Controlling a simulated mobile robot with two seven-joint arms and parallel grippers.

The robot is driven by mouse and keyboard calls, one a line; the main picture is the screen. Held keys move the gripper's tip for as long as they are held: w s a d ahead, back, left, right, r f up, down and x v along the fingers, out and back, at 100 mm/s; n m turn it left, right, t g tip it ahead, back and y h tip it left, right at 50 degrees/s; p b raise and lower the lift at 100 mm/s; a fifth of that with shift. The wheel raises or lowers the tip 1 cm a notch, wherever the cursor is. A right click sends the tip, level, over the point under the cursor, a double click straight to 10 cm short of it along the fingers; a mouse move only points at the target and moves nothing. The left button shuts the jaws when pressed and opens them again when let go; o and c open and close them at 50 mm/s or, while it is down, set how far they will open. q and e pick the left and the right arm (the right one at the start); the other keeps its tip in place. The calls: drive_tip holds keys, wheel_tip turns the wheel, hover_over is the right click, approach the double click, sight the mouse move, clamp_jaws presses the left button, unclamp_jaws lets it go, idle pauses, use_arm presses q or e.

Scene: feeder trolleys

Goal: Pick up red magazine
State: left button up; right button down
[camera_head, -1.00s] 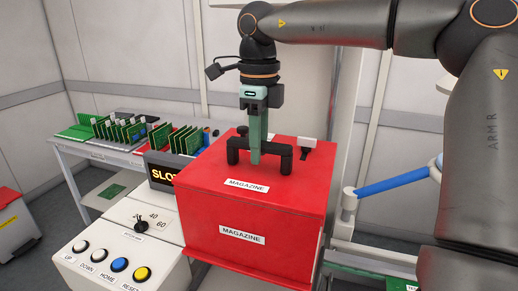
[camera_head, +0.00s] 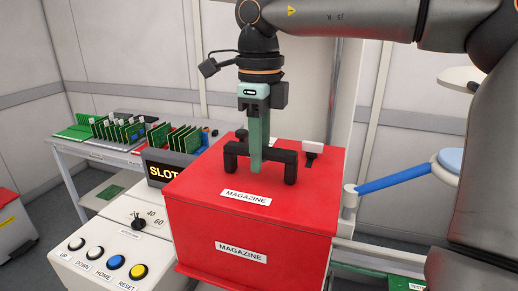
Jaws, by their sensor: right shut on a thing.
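The red magazine (camera_head: 205,222) is a large box with white MAGAZINE labels on its top and front. It fills the middle of the head view. A black bar handle (camera_head: 289,168) stands on its top. My right gripper (camera_head: 256,160) reaches down from above with its green fingers at the handle's middle. It is shut on the handle, and the fingers hide part of the bar. Whether the magazine's underside touches its support cannot be told. My left gripper does not show.
A control panel (camera_head: 72,268) with several buttons and a dial is at the lower left, beside the magazine. A SLOT display (camera_head: 163,171) stands behind it. A table (camera_head: 110,151) with green circuit boards is at the back left. A blue bar (camera_head: 395,183) is at the right.

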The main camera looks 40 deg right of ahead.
drive_tip(key=shift+s+a+r+b, duration=0.2)
drive_tip(key=shift+s+a+b, duration=0.5)
drive_tip(key=shift+s+a, duration=1)
drive_tip(key=shift+s+a+b, duration=0.25)
drive_tip(key=shift+s+a, duration=0.55)
drive_tip(key=shift+s, duration=0.25)
drive_tip(key=shift+s+a+b, duration=0.25)
drive_tip(key=shift+s+a, duration=0.55)
drive_tip(key=shift+s, duration=0.25)
